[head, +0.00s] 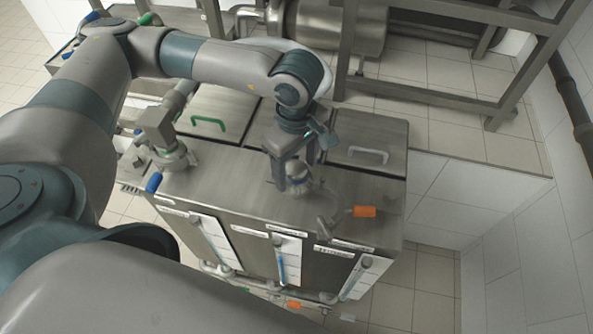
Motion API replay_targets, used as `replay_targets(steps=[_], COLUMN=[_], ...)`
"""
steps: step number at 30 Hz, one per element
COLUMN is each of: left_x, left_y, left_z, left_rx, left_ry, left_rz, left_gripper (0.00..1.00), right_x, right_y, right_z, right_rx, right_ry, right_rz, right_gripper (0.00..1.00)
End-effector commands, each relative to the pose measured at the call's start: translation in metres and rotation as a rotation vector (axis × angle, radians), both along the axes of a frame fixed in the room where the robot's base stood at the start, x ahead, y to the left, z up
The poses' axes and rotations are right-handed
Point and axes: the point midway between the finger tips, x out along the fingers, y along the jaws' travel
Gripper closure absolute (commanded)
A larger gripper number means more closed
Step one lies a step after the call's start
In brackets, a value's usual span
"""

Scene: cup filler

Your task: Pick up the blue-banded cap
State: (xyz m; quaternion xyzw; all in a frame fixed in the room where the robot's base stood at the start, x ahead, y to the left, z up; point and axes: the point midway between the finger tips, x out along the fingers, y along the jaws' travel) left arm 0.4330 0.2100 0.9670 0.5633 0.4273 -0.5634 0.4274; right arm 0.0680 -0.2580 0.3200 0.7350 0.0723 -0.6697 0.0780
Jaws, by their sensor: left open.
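My left gripper (296,172) points down over the middle of the steel machine's top, its jaws open. A small pale grey rounded part (298,185) shows under and between its fingers. It may be the cap, but no blue band can be made out, and the gripper partly hides it. I cannot tell whether the fingers touch it. No other blue-banded cap can be made out. My right gripper is not in view.
The steel machine (225,185) has lids with a green handle (208,121) and a grey handle (368,153). A blue lever (153,182) sticks out at left, an orange lever (364,211) at right. Gauges line its front. A steel frame (440,100) stands behind; tiled floor is clear at right.

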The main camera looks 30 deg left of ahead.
Motion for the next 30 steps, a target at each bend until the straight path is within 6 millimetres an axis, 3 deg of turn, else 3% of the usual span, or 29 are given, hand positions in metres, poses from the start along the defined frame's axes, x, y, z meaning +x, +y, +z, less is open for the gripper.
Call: replay_targets(steps=[11,15,19,30], left_x=[0.0001,0.0001,0.0,-0.0001], left_y=[0.0,0.0,0.0,-0.0001], left_z=[0.0002,0.0003,0.0001,-0.0006], left_rx=[0.0,0.0,0.0,0.0], left_ry=[0.0,0.0,0.001,0.001], left_rz=[0.0,0.0,0.0,0.0], left_gripper=[0.35,0.69,0.95,0.94], right_x=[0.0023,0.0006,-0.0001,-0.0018], right_y=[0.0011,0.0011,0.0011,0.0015], right_z=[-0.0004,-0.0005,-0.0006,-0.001], right_rx=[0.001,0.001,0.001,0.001], right_ry=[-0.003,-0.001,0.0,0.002], right_rz=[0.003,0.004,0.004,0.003], right_gripper=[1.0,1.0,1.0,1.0])
